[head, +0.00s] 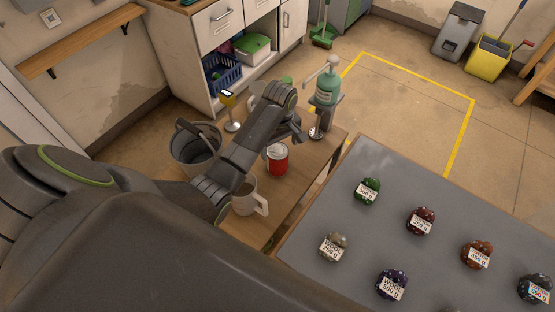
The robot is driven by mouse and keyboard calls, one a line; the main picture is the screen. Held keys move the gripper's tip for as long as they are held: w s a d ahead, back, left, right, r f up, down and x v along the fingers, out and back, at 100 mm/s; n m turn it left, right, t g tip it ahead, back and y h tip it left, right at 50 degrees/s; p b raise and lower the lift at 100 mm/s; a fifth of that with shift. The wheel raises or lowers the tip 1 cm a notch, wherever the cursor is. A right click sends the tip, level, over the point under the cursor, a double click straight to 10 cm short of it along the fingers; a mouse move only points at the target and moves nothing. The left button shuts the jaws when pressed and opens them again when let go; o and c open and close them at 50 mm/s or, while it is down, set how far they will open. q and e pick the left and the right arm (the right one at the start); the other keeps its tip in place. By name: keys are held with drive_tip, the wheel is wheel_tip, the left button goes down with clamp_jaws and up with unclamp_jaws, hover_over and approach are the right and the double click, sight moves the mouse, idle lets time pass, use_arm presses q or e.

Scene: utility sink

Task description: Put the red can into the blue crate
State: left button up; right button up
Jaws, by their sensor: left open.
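The red can (278,164) stands upright on a small wooden table (303,172), with a pale top or band. My left arm reaches in from the left over the table. My left gripper (298,134) is open, a little behind and to the right of the can and apart from it in the picture. Its fingers are small and partly hidden by the wrist. A blue crate (222,76) with openwork sides sits on the open shelf of the white cabinet at the back. Its inside is hard to make out. My right gripper is not in view.
A white mug (248,198), a grey bucket (194,148), a yellow-topped device (230,105) and a green pump bottle (326,86) stand around the can. A box with a green lid (252,46) is beside the crate. A grey tabletop (390,190) with labelled bundles fills the right.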

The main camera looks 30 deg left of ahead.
use_arm(q)
drive_tip(key=shift+a+f+p, duration=0.2)
drive_tip(key=shift+f+p, duration=0.1)
drive_tip(key=shift+f, duration=1.55)
drive_tip(key=shift+a+f+p, duration=0.15)
drive_tip(key=shift+f+p, duration=0.1)
drive_tip(key=shift+f, duration=1.6)
drive_tip(key=c, duration=1.2)
drive_tip(key=shift+o, duration=0.2)
drive_tip(key=shift+r, duration=0.1)
